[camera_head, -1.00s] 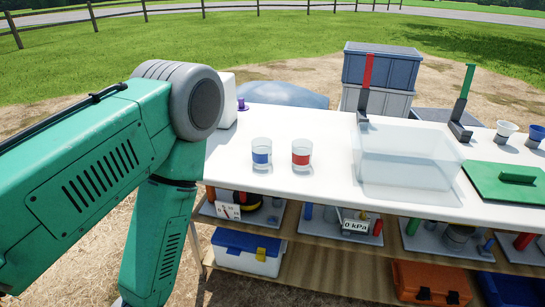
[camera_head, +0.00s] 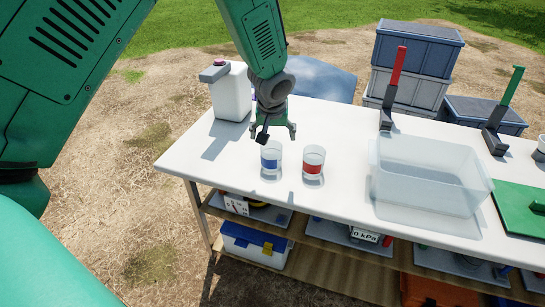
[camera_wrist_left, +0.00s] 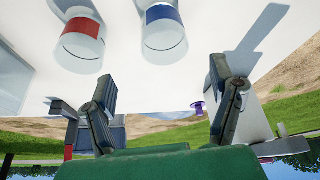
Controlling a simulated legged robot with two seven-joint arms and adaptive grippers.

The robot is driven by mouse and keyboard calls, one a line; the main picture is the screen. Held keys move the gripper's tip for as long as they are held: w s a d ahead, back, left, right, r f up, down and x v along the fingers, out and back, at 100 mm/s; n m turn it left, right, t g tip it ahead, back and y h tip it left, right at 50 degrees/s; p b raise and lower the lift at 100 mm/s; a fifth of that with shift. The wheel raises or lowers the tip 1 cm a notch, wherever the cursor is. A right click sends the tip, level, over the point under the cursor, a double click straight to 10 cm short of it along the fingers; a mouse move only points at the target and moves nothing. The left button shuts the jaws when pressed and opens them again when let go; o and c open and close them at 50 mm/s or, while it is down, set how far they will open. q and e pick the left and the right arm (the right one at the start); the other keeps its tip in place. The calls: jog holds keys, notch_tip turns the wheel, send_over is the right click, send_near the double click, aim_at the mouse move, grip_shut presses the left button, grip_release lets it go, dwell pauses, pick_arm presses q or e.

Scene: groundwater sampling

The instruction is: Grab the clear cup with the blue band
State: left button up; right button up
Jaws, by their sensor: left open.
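The clear cup with the blue band (camera_head: 271,161) stands upright on the white table, left of a clear cup with a red band (camera_head: 313,162). My left gripper (camera_head: 277,135) is open and empty, pointing down just behind and above the blue-banded cup in the head view. In the left wrist view, the blue-banded cup (camera_wrist_left: 164,28) shows at the top, between the lines of the two spread fingers (camera_wrist_left: 162,78) and beyond their tips. The red-banded cup (camera_wrist_left: 82,42) is to its left there. My right gripper is not in view.
A white jug (camera_head: 231,98) stands behind left on the table (camera_head: 190,158). A clear bin (camera_head: 425,180) stands right of the cups, with a red-handled tool (camera_head: 394,80) behind it and a green board (camera_head: 520,212) farther right. Shelves below hold boxes and gauges.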

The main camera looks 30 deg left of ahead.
aim_at(271, 156)
pick_arm(q)
jog(key=x, duration=0.7)
jog(key=b+x, duration=0.1)
jog(key=x, duration=0.3)
jog(key=shift+w+a+f, duration=0.1)
jog(key=shift+a+f, duration=0.05)
jog(key=shift+a, duration=0.25)
jog(key=c, duration=1.1)
